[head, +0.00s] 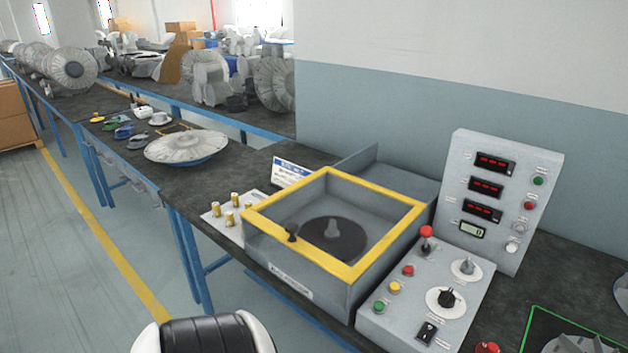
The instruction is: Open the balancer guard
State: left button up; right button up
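The balancer guard (386,259) is a yellow-edged frame with a see-through pane, lying flat and closed over the grey balancer box (318,292). A small black knob (291,233) stands on the guard near its front left edge. Through the pane I see a dark round plate (352,240) with a grey spindle (332,230) at its middle. A black and white part of my own body shows at the bottom edge, left of the box. Neither of my grippers can be seen in the head view.
A control box (395,318) with buttons and knobs stands right of the guard, with an upright display panel (500,200) behind it. Yellow-topped pegs (229,219) stand left of the box. A bladed wheel (187,147) lies farther left on the dark bench.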

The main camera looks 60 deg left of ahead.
aim_at(285, 236)
jog(key=u, duration=1.85)
jog(key=i+l+u, duration=0.1)
jog(key=u, duration=0.2)
jog(key=i+l+u, duration=0.1)
jog(key=u, duration=0.25)
jog(key=l, duration=0.1)
